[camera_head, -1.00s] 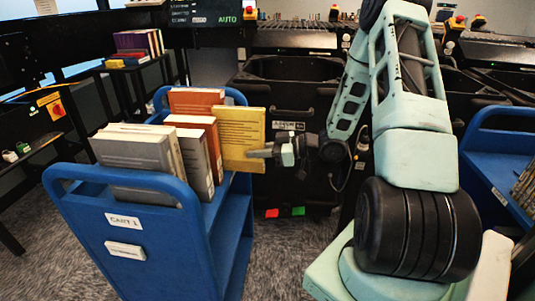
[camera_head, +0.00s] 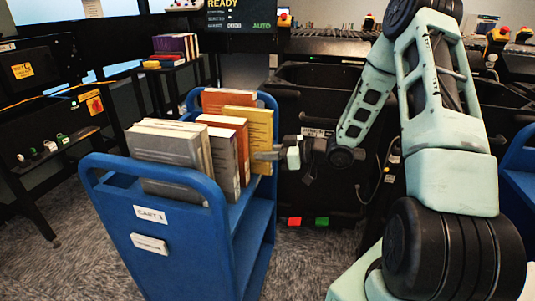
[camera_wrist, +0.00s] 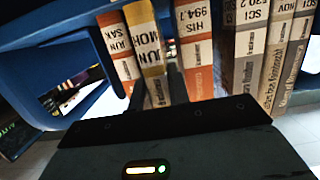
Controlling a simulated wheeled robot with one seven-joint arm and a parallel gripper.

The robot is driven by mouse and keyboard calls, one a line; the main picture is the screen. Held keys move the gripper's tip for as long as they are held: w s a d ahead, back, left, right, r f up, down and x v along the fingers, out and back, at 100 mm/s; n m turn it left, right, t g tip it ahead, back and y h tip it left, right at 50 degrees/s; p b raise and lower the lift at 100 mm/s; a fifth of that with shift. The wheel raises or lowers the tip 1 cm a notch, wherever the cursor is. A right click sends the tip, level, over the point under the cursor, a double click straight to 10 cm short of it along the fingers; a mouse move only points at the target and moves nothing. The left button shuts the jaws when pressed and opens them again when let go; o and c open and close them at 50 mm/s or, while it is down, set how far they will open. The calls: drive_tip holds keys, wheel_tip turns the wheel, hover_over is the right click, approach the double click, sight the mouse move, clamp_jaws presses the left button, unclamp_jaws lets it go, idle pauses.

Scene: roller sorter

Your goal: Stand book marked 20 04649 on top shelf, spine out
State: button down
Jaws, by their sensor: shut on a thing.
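The yellow book (camera_head: 257,127) stands on the top shelf of the blue cart (camera_head: 195,262), between an orange book (camera_head: 228,101) and an orange-brown book (camera_head: 241,140). My gripper (camera_head: 263,155) reaches in from the right and is shut on the yellow book. In the wrist view the gripper's dark fingers (camera_wrist: 160,93) are on either side of the yellow spine (camera_wrist: 148,52), which reads "JUN MOH" and faces me. Its lower spine is partly hidden by the fingers. The number 20 04649 is not legible on any book.
Orange books (camera_wrist: 119,50) and (camera_wrist: 196,55) flank it, with several grey and tan books (camera_wrist: 247,55) further right. Black bins (camera_head: 325,90) stand behind the gripper. A dark stand with purple books (camera_head: 176,46) is at the back left. Carpet is clear beside the cart.

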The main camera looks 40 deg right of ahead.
drive_tip(key=shift+f+b, duration=0.35)
drive_tip(key=shift+f, duration=0.2)
drive_tip(key=c, duration=1.3)
unclamp_jaws()
drive_tip(key=shift+o, duration=0.2)
drive_tip(key=v, duration=1.7)
drive_tip(key=shift+s+p, duration=0.2)
drive_tip(key=shift+p, duration=0.25)
drive_tip(key=shift+d, duration=0.1)
